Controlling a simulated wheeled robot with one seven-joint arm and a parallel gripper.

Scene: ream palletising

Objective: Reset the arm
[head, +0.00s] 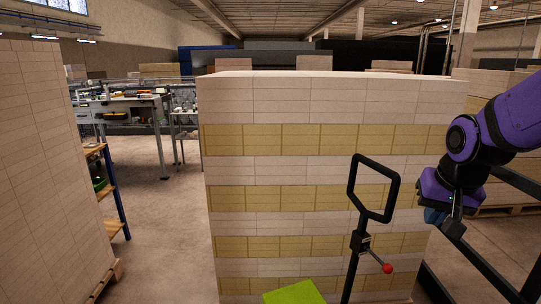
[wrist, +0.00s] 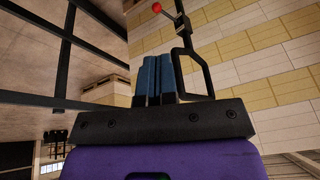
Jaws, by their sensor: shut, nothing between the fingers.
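My gripper (head: 434,216) hangs at the right of the head view, at the end of my purple arm, to the right of the black handle and in front of the stack's right edge. Its blue fingers also show in the wrist view (wrist: 156,72), close together with nothing between them. In the head view the lower part of the gripper is small and partly hidden.
A tall stack of white and yellow reams (head: 325,140) fills the middle. A black looped handle (head: 357,215) with a red knob (head: 387,268) stands before it. A green surface (head: 294,293) shows below. Another stack (head: 45,170) stands left, with open floor (head: 165,220) between.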

